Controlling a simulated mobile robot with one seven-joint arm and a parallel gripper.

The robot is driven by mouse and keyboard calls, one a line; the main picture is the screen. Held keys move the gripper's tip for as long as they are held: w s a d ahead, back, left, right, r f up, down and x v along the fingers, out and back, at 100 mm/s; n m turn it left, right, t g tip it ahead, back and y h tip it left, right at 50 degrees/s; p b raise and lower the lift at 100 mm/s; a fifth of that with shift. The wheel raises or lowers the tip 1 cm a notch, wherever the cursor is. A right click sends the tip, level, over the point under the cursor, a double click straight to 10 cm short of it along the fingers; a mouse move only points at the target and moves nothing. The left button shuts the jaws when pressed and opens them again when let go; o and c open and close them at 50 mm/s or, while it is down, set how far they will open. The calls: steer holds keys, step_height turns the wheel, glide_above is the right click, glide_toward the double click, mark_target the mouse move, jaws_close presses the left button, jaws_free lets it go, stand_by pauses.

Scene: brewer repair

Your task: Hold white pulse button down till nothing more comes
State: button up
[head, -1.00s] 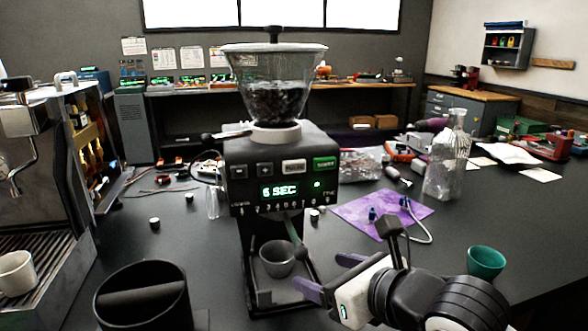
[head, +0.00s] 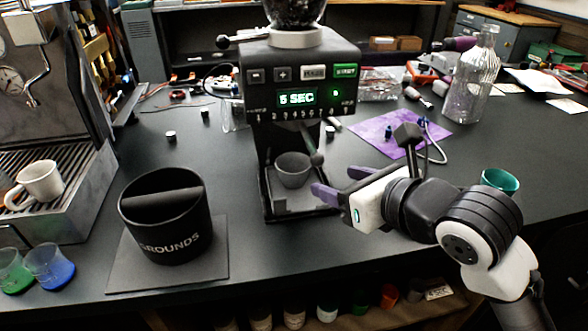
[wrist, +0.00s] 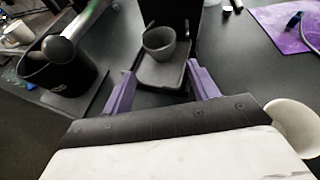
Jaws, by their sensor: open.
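The black grinder (head: 295,75) stands on the dark table, and its green display reads 5 SEC. The white pulse button (head: 313,72) sits on its front panel, left of the green start button (head: 345,71). A grey cup (head: 293,170) stands on the grinder's base tray under the spout; it also shows in the wrist view (wrist: 159,42). My gripper (head: 335,183) is open and empty, with purple fingers, low in front of and to the right of the cup. It is well below the button and apart from it. The button is not in the wrist view.
A black grounds bin (head: 166,215) stands on a mat to the left. An espresso machine with a white cup (head: 40,183) is at the far left. A purple mat (head: 388,132), a glass bottle (head: 472,80) and a teal cup (head: 500,181) lie to the right.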

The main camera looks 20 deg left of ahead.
jaws_close()
stand_by(1.4)
